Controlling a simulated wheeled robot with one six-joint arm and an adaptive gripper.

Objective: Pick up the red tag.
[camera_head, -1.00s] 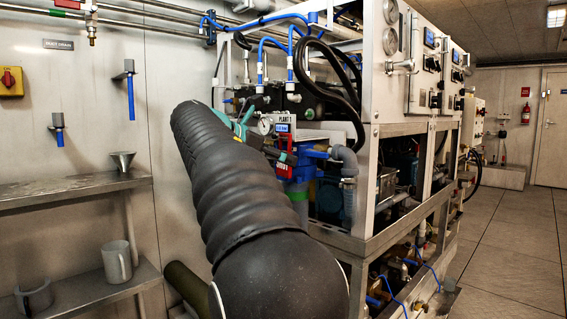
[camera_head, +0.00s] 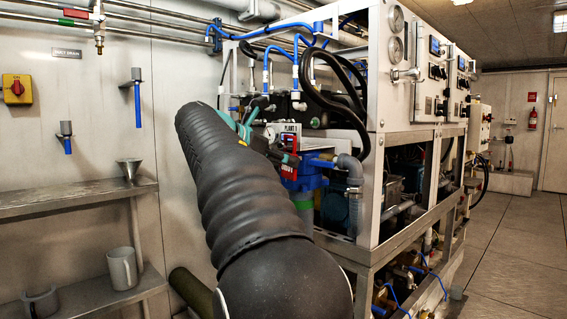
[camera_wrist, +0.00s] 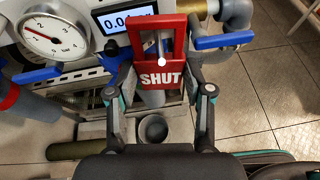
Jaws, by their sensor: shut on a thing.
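The red tag (camera_wrist: 160,72) is a red plate marked SHUT, with an open window in its upper part. In the wrist view it sits between the two fingers of my gripper (camera_wrist: 162,80), which is shut on it. A pale peg with a white end shows in the tag's window; I cannot tell whether it still bears the tag. In the head view the tag (camera_head: 290,171) shows beside the end of my arm, in front of the blue parts of the plant. My gripper (camera_head: 276,153) is partly hidden there by my arm.
A round gauge (camera_wrist: 54,36) and a digital display (camera_wrist: 127,17) lie just left of the tag. Blue-handled valves stand on both sides, one on the right (camera_wrist: 222,41). The plant's steel frame (camera_head: 372,245) is to the right. Open floor (camera_head: 515,240) lies beyond.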

